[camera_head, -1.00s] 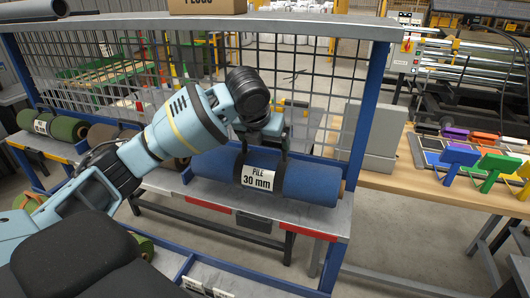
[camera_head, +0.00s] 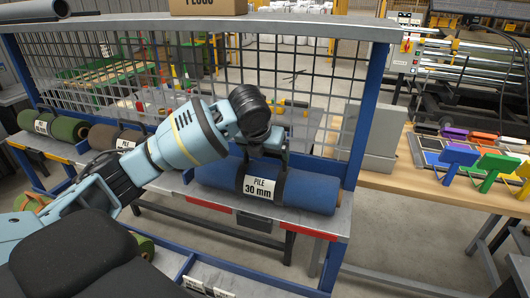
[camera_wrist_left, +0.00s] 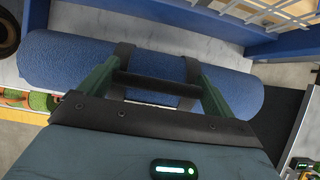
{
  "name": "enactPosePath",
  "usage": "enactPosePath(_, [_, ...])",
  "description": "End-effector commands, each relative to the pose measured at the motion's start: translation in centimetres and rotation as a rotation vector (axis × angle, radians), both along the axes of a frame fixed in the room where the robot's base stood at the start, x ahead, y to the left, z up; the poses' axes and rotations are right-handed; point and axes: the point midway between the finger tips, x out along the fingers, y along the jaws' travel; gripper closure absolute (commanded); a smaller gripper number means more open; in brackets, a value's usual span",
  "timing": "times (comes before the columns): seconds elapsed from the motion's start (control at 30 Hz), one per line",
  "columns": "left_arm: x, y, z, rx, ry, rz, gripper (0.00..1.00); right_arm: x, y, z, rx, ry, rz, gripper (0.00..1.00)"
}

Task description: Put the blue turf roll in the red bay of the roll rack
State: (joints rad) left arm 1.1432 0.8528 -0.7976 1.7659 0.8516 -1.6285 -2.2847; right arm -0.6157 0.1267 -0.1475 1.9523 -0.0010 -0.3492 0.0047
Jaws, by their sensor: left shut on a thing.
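The blue turf roll (camera_head: 306,190) has dark bands and a white "PILE 30 mm" label. It lies lengthwise at the red bay (camera_head: 319,236) of the roll rack (camera_head: 370,85), over the grey shelf behind the red-marked front edge. In the left wrist view, the roll (camera_wrist_left: 70,62) passes under the gripper (camera_wrist_left: 160,86), with green finger parts beside the dark bands. I cannot tell whether the roll's underside touches the shelf. My right gripper is not in view.
A brown roll (camera_head: 110,138) and a green roll (camera_head: 65,128) lie in the bays further left. A wire mesh (camera_head: 310,75) closes the rack's back. A wooden table (camera_head: 430,185) with a grey box (camera_head: 373,138) and coloured holders stands at the right.

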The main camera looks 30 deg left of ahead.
Motion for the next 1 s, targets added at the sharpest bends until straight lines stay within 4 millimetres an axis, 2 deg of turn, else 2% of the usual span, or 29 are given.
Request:
enactPosePath(0.03, [0.0,0.0,0.0,0.0,-0.001,0.0,0.07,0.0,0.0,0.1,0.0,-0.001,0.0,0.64])
enactPosePath(0.1, [0.0,0.0,0.0,0.0,-0.001,0.0,0.0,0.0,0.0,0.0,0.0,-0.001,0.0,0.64])
enactPosePath(0.33, [0.0,0.0,0.1,0.0,0.0,0.0,0.0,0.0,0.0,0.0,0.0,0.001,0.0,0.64])
enactPosePath(0.47, [-0.3,-0.1,0.8,0.0,-0.001,-0.001,0.0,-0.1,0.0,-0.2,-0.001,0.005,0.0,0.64])
enactPosePath(0.57, [-1.0,-0.3,2.1,0.001,-0.003,-0.002,0.0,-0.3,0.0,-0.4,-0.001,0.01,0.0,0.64])
enactPosePath(0.8, [-3.4,-0.8,6.4,0.001,-0.005,-0.001,0.0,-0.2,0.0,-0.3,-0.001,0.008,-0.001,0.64])
enactPosePath(1.0, [-5.0,-1.2,9.1,0.001,-0.002,-0.001,0.0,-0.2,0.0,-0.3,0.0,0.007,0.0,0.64])
